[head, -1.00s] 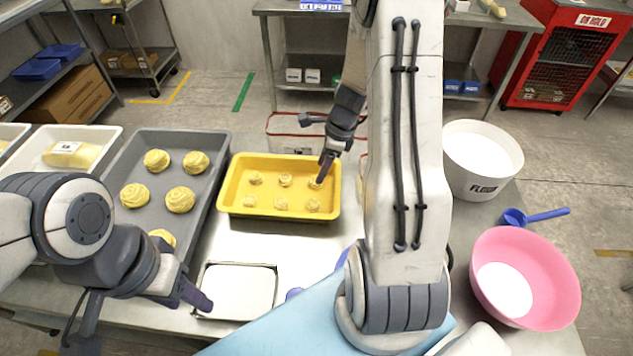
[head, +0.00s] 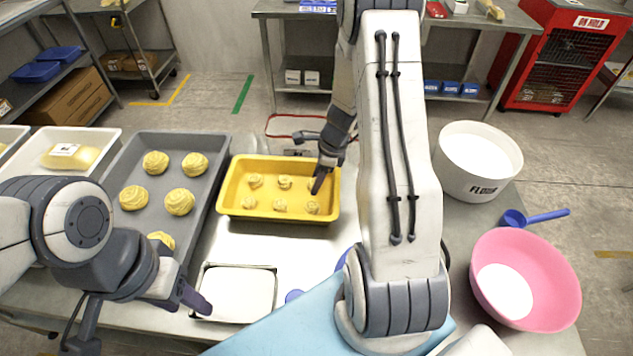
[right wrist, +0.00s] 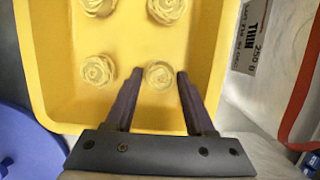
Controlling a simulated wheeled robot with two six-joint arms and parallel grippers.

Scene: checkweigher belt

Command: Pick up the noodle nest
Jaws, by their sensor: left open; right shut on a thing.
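Several small pale-yellow noodle nests (head: 280,205) sit in two rows in the yellow tray (head: 232,211). My right gripper (head: 318,186) reaches into the tray's right side in the head view. In the right wrist view its two dark fingers (right wrist: 160,74) are shut on one noodle nest (right wrist: 160,77), one finger on each side. The tray floor shows around that nest; I cannot tell whether it is clear of the floor. My left gripper (head: 138,322) is open and empty, left of the white square plate (head: 238,292).
A grey tray (head: 213,190) with larger yellow swirls stands left of the yellow tray. A white flour tub (head: 478,185), a blue scoop (head: 535,217) and a pink bowl (head: 560,275) stand at the right. A light-blue surface (head: 290,330) lies at the front.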

